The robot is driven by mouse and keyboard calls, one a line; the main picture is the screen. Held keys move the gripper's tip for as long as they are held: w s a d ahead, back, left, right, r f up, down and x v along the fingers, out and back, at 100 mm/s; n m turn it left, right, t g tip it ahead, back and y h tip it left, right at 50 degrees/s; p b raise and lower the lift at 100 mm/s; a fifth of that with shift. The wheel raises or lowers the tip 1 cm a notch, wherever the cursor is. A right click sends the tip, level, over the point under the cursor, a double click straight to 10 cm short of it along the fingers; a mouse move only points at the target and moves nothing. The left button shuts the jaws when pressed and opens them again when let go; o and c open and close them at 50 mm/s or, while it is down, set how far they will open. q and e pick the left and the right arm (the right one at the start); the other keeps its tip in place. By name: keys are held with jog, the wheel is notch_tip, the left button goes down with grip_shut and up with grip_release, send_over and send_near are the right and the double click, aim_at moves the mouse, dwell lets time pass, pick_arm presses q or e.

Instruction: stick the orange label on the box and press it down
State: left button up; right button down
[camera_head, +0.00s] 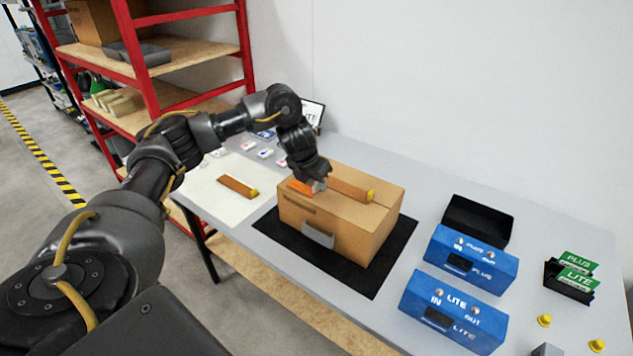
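The brown cardboard box (345,232) stands closed on a black mat (374,285) on the grey table. The orange label (298,187) shows at the left part of the box's top, beside my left gripper's fingertips. It looks flat on the top or just above it; I cannot tell which. My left gripper (318,186) points down at the box top, its fingertips at or very near the surface. Its fingers are small and partly hidden by the gripper body, so their opening does not show. My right gripper is not in view.
A brown strip with a yellow end (352,188) lies on the box top, just right of my gripper. A similar one (238,187) lies on a white sheet (205,200). Blue units (453,310), a black tray (478,220) and green cards (578,262) occupy the right side.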

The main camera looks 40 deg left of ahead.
pick_arm(q)
jog(key=shift+r+p, duration=3.25)
jog(key=shift+r, duration=0.25)
